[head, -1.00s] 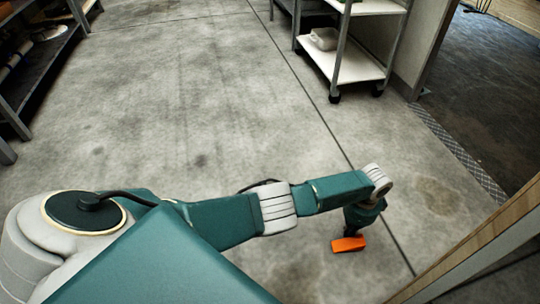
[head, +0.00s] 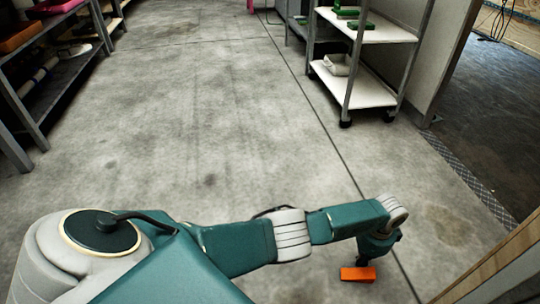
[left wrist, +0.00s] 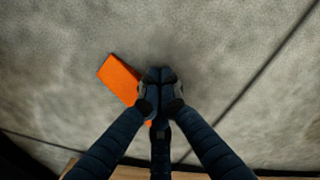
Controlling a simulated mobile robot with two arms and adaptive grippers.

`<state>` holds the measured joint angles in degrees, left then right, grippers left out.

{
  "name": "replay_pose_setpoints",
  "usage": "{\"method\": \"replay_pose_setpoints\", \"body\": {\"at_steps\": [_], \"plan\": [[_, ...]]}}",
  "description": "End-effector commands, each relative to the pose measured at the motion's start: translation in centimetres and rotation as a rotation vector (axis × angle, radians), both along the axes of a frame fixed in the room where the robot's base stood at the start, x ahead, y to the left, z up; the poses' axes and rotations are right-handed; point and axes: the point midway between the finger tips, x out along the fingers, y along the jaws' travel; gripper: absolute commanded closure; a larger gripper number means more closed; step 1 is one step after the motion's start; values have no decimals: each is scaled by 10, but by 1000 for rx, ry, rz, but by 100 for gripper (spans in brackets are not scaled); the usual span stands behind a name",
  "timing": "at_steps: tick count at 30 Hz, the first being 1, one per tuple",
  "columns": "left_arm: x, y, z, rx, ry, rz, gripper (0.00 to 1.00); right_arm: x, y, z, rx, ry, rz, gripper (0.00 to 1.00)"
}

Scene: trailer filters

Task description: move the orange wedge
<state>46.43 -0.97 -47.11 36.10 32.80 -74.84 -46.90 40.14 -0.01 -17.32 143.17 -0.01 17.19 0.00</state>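The orange wedge (head: 357,273) lies on the concrete floor at the lower right of the head view. My left gripper (head: 363,260) points down just above it or beside it, partly hidden behind my own arm's end. In the left wrist view the fingers (left wrist: 160,78) of the left gripper have their tips together. The wedge (left wrist: 120,77) shows to the left of the tips and passes behind the left finger, with a sliver visible between the fingers. No part of it shows clamped between the tips. My right gripper is in neither view.
A white-shelved cart (head: 362,90) on casters stands at the upper right, with green items and a pale container. Dark shelving (head: 50,75) runs along the left. A wooden edge (head: 490,270) is close at the lower right. The middle floor is open.

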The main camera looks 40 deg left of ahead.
Motion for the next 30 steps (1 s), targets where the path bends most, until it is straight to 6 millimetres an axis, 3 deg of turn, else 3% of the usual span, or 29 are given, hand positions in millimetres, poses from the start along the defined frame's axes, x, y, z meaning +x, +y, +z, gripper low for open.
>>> {"method": "replay_pose_setpoints", "body": {"at_steps": [20, 26, 30], "plan": [[0, 0, 2, 0, 0, 0, 100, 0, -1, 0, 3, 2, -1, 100], [1, 0, 23, -1, -2, -1, 100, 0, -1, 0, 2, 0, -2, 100], [2, 0, 54, -2, -5, -2, 100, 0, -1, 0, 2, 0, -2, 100]]}}
